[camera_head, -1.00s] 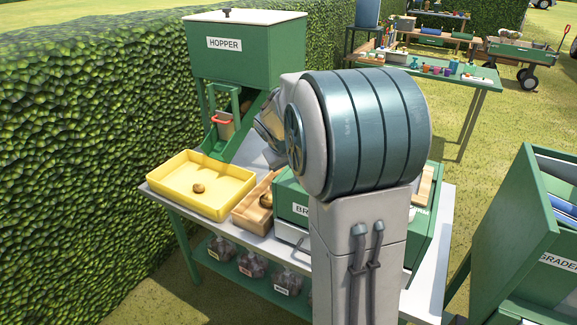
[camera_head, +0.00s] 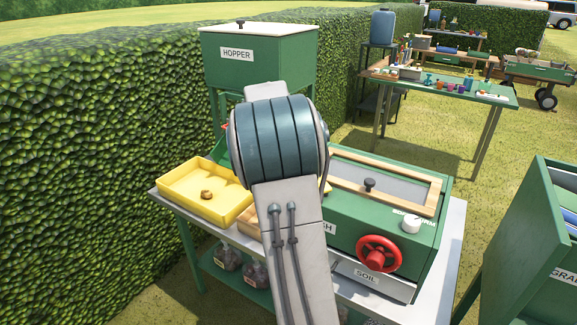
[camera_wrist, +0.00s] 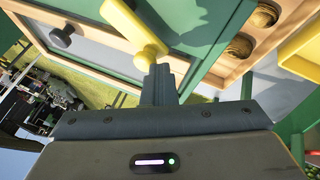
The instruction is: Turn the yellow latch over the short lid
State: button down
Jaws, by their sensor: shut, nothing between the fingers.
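The yellow latch (camera_wrist: 130,24) shows in the wrist view as a slanted bar, its lower end just above my fingertips. My gripper (camera_wrist: 160,72) is shut and empty, its fingers close against the latch's lower end; I cannot tell whether they touch. Left of the latch is a grey lid panel in a wooden frame with a dark knob (camera_wrist: 62,37). In the head view the wood-framed lid (camera_head: 385,181) lies on the green brush machine (camera_head: 345,228). I cannot tell whether it is the short lid. My arm hides the latch and gripper there.
A yellow tray (camera_head: 221,212) with a potato stands left of the machine. A wooden trough (camera_wrist: 220,68) with potatoes lies close right of my fingers. A red handwheel (camera_head: 378,253) and white dial (camera_head: 411,223) stick out in front. The green hopper (camera_head: 257,80) stands behind.

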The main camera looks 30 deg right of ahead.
jog(key=d+m+g+p, duration=0.1)
jog(key=m, duration=0.1)
jog(key=d+m+g+p, duration=0.1)
jog(key=m, duration=0.1)
jog(key=shift+d+r+y, duration=0.15)
jog(key=shift+d+y, duration=0.1)
jog(key=shift+y, duration=0.05)
jog(key=d+m+g+p, duration=0.1)
jog(key=d+m+y+p, duration=0.1)
jog(key=m+p, duration=0.1)
jog(key=shift+s+g, duration=0.25)
jog(key=shift+g, duration=0.15)
jog(key=shift+f, duration=0.2)
jog(key=shift+a, duration=0.1)
jog(key=shift+s+a+b, duration=0.1)
jog(key=shift+s+b, duration=0.05)
jog(key=shift+b, duration=0.35)
jog(key=shift+s+a+b, duration=0.35)
jog(key=shift+s+b, duration=0.05)
jog(key=shift+s, duration=0.1)
